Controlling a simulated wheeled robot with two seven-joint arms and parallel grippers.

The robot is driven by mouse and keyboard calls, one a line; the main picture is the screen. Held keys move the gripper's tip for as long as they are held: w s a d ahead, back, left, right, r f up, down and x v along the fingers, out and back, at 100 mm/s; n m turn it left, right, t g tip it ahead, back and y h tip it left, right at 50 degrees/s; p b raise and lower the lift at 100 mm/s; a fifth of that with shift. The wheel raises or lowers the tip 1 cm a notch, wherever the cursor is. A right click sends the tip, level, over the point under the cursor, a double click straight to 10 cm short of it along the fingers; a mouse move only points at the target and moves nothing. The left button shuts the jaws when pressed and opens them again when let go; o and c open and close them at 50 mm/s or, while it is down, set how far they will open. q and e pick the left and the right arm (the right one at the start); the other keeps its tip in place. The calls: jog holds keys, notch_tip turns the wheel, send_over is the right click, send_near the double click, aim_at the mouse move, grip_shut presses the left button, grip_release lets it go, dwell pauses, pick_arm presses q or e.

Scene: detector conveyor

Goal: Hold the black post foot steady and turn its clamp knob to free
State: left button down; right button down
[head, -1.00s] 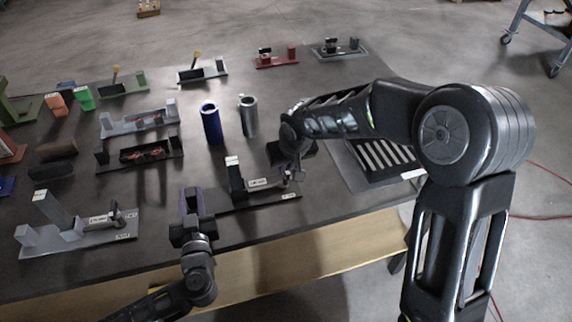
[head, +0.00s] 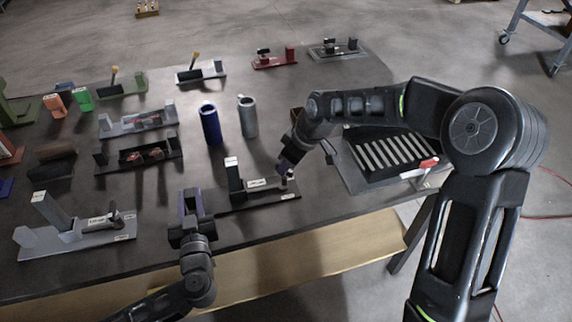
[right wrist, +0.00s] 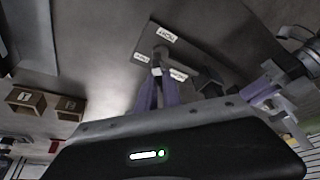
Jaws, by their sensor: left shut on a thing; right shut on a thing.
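The black post foot (head: 236,184) stands near the table's front edge, with an upright block at its left end and a flat, labelled plate. Its clamp knob (head: 291,184) is at the right end, partly hidden by my right gripper. My right gripper (head: 285,172) is shut on the knob from above; its purple fingers also show in the right wrist view (right wrist: 158,92). My left gripper (head: 192,203) is shut at the left end of the foot's plate; the exact contact is hard to see. In the right wrist view the foot (right wrist: 140,50) appears turned around.
A grey post foot (head: 75,235) lies at the front left. A blue cylinder (head: 210,124) and a grey one (head: 248,117) stand behind the black foot. A slotted black tray (head: 350,165) is at right. Black and grey cradles (head: 105,163) sit at left.

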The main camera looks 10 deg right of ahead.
dwell(0.3)
jog(key=c, duration=1.5)
grip_release()
jog(key=shift+r, duration=0.1)
jog(key=v, duration=1.1)
jog(key=shift+d+r, duration=0.15)
jog(key=shift+r, duration=0.25)
